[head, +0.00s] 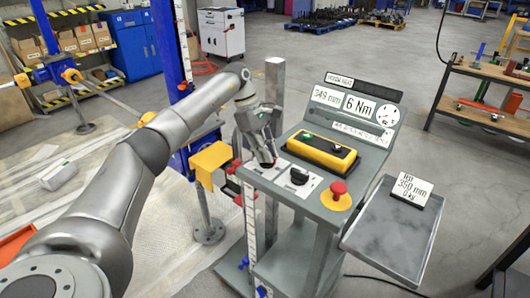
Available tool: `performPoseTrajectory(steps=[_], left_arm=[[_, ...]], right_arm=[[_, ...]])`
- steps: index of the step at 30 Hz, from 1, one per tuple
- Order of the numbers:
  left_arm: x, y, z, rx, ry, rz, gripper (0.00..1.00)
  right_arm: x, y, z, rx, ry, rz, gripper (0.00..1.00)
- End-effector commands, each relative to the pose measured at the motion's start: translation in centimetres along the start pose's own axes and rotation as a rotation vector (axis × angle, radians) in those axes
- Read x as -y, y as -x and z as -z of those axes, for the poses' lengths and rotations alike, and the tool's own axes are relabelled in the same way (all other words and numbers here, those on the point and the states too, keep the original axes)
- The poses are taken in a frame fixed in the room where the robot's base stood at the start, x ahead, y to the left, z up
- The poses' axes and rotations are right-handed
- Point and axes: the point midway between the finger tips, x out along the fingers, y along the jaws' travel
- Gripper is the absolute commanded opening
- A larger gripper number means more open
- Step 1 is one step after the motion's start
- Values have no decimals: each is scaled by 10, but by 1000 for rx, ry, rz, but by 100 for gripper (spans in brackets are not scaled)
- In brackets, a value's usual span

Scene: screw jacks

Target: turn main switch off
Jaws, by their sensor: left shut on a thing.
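A grey console (316,205) stands in the middle of the head view. My left gripper (266,158) reaches down over the console's left front corner. Its fingers are shut on a small switch knob there, on a white plate. The fingers hide most of the knob; a little red shows near the fingertips. Just to the right, a second white plate carries a black rotary knob (299,176). I cannot read the plates' labels, so which knob is the main switch is not certain. My right gripper is not in view.
A red mushroom button (339,188) sits on a yellow disc at the right. A yellow and black pendant (322,151) lies behind the knobs. A display panel (352,107) shows 349 mm and 6 Nm. A grey tray (391,235) juts out right; a yellow block (211,163) is left.

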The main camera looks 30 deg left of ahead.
Motion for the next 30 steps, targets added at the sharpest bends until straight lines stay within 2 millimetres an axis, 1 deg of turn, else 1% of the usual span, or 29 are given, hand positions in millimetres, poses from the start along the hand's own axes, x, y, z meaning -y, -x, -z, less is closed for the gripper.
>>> performPoseTrajectory(steps=[1,9,24,25,29,30], left_arm=[[1,-4,1,-3,-20,20,0],[2,-5,1,-3,-96,52,0],[2,-6,1,-4,-113,61,0],[2,-6,1,-4,-113,61,15],[2,-6,1,-3,-112,61,32],[2,-6,1,-3,-112,60,34]], right_arm=[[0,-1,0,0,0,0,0],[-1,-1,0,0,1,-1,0],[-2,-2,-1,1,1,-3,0],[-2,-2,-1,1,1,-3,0],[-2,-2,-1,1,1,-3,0],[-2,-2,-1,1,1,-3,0]])
